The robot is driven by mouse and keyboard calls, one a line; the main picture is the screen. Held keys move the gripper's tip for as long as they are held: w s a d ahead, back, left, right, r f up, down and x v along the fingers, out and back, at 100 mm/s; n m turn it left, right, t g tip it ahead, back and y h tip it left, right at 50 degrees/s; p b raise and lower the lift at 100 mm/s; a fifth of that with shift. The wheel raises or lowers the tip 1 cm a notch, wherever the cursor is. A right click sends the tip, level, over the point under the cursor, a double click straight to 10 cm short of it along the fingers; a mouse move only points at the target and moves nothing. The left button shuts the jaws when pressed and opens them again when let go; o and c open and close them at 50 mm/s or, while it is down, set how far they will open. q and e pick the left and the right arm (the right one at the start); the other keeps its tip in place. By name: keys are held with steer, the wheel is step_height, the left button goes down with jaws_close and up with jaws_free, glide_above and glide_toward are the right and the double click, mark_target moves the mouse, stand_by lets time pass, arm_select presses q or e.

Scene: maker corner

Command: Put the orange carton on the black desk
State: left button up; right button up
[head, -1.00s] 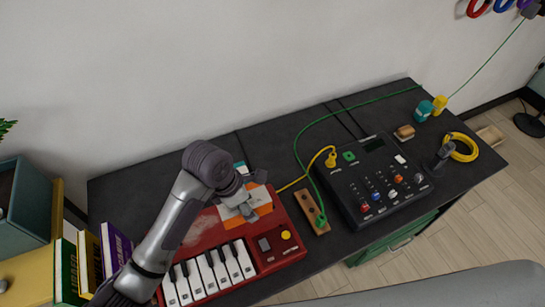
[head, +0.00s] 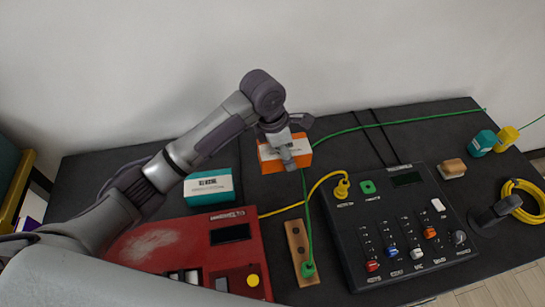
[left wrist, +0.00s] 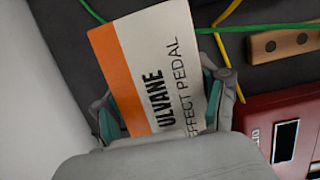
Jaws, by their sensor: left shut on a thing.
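The orange carton (head: 267,156) has a white label and orange ends; in the head view it is at the back middle of the black desk (head: 105,182). My left gripper (head: 286,152) is shut on it from above. In the left wrist view the carton (left wrist: 150,62) sits between the two fingers (left wrist: 165,105), its label reading "ULVANE EFFECT PEDAL". The desk surface (left wrist: 65,45) shows behind it. I cannot tell whether the carton touches the desk or hangs just above it. My right gripper is not in view.
A teal carton (head: 209,187) stands left of the orange one. A red keyboard (head: 170,250), a wooden block with holes (head: 296,245) and a black mixer (head: 400,225) lie in front. Green (head: 345,131) and yellow (head: 285,210) cables run close by.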

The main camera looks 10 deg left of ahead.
arm_select(q)
steer(key=w+a+f, duration=0.2)
steer(key=a, duration=0.1)
steer(key=w+a+f, duration=0.1)
steer(key=shift+w+a+f, duration=0.25)
steer(key=shift+f, duration=0.05)
steer(key=shift+a+f, duration=0.15)
steer(key=shift+f, duration=1.9)
steer(key=shift+f, duration=0.1)
steer(key=o, duration=1.3)
steer(key=shift+o, duration=0.2)
steer(key=v, duration=1.2)
steer(key=shift+w, duration=0.1)
